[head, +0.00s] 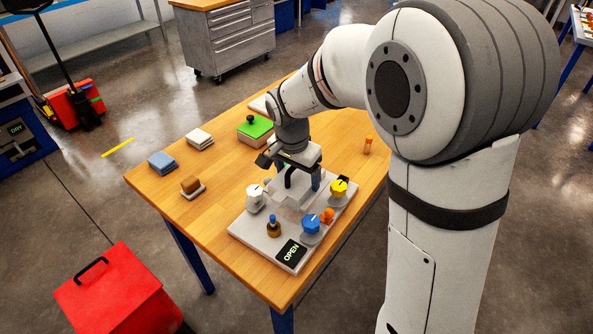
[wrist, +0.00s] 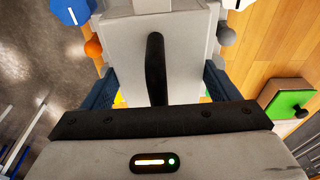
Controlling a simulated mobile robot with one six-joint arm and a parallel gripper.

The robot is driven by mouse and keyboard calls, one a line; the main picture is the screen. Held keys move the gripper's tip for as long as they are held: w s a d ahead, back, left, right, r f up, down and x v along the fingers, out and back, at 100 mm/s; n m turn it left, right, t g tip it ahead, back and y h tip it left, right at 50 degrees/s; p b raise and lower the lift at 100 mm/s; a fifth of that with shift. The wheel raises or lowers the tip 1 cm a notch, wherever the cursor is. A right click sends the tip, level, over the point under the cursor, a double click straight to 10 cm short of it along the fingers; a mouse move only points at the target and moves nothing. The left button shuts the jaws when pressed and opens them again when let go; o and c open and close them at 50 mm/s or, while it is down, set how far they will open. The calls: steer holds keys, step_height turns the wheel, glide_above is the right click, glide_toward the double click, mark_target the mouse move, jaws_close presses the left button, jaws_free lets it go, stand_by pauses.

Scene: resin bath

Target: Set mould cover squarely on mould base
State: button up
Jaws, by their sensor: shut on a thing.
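The mould cover (head: 303,193) is a pale grey block with a black arched handle (head: 290,177). My gripper (head: 297,178) is shut on the cover, with its dark blue fingers at the cover's two sides. In the wrist view, the cover (wrist: 190,42) lies between the fingers, its handle (wrist: 155,70) near the middle. The mould base (head: 250,236) is a pale grey plate at the table's front, under the cover.
Around the cover stand a white knob (head: 255,198), a yellow knob (head: 339,187), a blue knob (head: 311,224), orange knobs (head: 327,215) and a brass piece (head: 273,228). A green-topped block (head: 255,128) and an orange bottle (head: 368,145) stand farther back. The wooden table's left front (head: 205,225) is clear.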

steer(key=shift+f+b, duration=2.1)
steer(key=shift+f, duration=0.6)
steer(key=shift+f+b, duration=0.45)
steer(key=shift+b, duration=0.15)
stand_by(0.4)
steer(key=o, duration=1.3)
steer(key=shift+c, duration=0.2)
steer(key=shift+o, duration=1.3)
steer(key=shift+s+f, duration=0.1)
steer(key=r, duration=0.5)
steer(key=s+r, duration=0.1)
steer(key=r, duration=0.2)
steer(key=shift+a, duration=0.35)
steer(key=s+d+r+n+t+y+p, duration=0.1)
steer(key=s+d+n, duration=0.6)
steer(key=s+d, duration=0.8)
steer(key=s+p, duration=0.1)
steer(key=s, duration=0.2)
